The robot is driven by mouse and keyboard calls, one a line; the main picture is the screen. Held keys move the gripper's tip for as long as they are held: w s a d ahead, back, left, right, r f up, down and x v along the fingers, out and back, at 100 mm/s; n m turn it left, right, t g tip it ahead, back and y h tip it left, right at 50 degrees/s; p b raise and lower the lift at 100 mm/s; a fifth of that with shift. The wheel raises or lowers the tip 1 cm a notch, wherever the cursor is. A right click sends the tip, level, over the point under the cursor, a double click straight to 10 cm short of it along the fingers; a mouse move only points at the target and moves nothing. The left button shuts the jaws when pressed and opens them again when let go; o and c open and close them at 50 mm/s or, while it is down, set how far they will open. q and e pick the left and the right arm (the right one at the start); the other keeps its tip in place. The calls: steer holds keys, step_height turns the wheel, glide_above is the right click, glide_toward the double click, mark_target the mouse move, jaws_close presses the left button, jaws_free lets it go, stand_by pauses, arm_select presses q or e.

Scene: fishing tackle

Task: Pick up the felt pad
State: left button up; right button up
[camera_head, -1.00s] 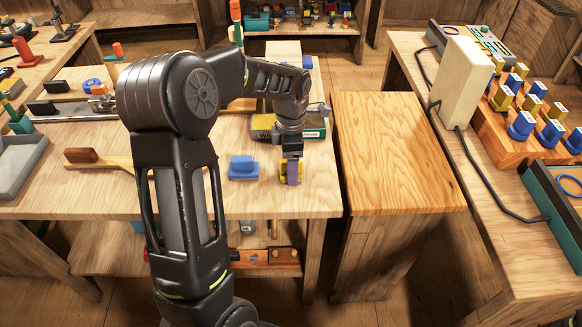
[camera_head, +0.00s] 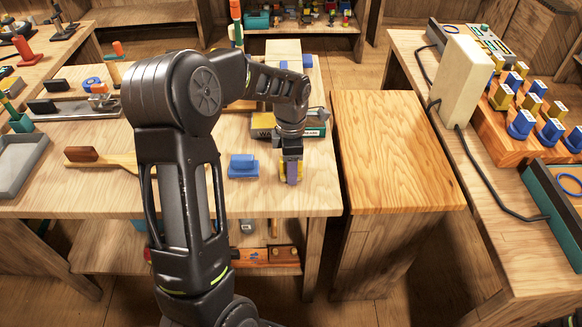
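My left gripper (camera_head: 292,172) points straight down near the front right edge of the wooden bench (camera_head: 100,203). A small purple piece (camera_head: 292,174) shows directly under the gripper, with yellow parts on either side of it. I cannot tell for certain whether this is the felt pad, and the gripper hides its upper part. The fingers are too small and covered to show whether they are closed on it. A blue block with a raised grip (camera_head: 243,167) lies just left of the gripper, apart from it. My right gripper is out of view.
A wooden-handled tool (camera_head: 85,156) lies to the left. A lower bare wooden stand (camera_head: 395,150) is to the right. Beyond it, a bench holds a cream box (camera_head: 461,80) and a rack of blue and yellow pieces (camera_head: 500,135).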

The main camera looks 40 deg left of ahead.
arm_select(q)
steer(key=c, duration=1)
steer(key=shift+c, duration=0.2)
step_height(320, 180, up, 10)
steer(key=shift+b, duration=0.3)
